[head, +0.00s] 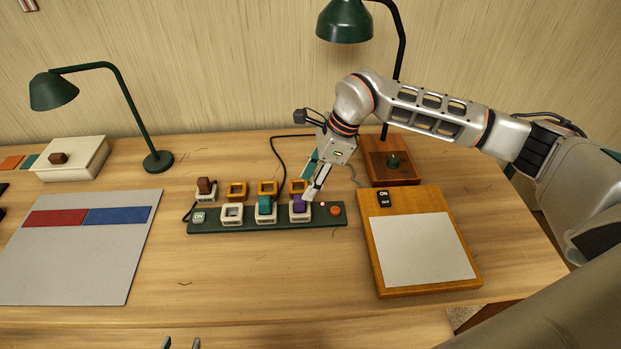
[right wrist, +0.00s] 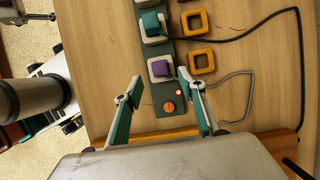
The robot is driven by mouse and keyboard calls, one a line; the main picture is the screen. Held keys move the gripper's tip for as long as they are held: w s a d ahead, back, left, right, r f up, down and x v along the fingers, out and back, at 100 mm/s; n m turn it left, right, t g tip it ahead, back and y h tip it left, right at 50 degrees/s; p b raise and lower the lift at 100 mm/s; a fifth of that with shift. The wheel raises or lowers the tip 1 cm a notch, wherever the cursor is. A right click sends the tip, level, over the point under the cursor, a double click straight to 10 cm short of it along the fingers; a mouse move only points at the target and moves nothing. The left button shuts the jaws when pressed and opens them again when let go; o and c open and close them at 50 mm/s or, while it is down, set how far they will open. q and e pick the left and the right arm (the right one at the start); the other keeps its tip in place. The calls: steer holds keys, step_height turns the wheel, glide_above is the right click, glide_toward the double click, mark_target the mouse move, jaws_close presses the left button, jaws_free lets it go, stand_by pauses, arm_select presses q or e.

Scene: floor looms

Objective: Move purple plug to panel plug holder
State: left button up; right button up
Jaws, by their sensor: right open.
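The purple plug (head: 299,205) sits in the rightmost white plug holder of the dark green panel (head: 215,229). In the right wrist view the purple plug (right wrist: 160,69) lies just ahead of the fingertips, between their lines. My right gripper (head: 313,177) is open and empty, just above and behind the plug; its spread fingers also show in the right wrist view (right wrist: 160,76). I cannot tell whether a finger touches the plug. A teal plug (head: 264,206) sits in the holder to its left. Fingertips of my left gripper (head: 182,344) show apart at the bottom edge.
Orange square holders (head: 236,190) stand behind the panel, with a brown plug (head: 205,186) to their left. A red light and an orange button (head: 336,211) are at the panel's right end. A wooden pad board (head: 475,280) stands to the right. Cords run behind. The table front is clear.

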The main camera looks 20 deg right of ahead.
mark_target(300, 197)
steer(key=b+x, duration=0.4)
steer(key=x, duration=0.3)
arm_select(q)
steer(key=f, duration=0.4)
steer(key=s+f, duration=0.1)
steer(key=shift+f, duration=0.4)
steer(key=shift+w+r, duration=0.1)
steer(key=shift+r, duration=0.05)
arm_select(e)
jaws_close()
arm_select(q)
steer(key=shift+w+r, duration=0.1)
steer(key=shift+r, duration=0.05)
arm_select(e)
steer(key=shift+r, duration=0.1)
steer(key=shift+r+p, duration=0.35)
steer(key=shift+r, duration=0.25)
arm_select(q)
steer(key=shift+w+r+p, duration=0.15)
steer(key=shift+r+p, duration=0.5)
steer(key=shift+r, duration=0.35)
steer(key=shift+w+r+p, duration=0.15)
steer(key=shift+r+p, duration=0.45)
steer(key=shift+r, duration=0.35)
arm_select(e)
steer(key=shift+r, duration=1.95)
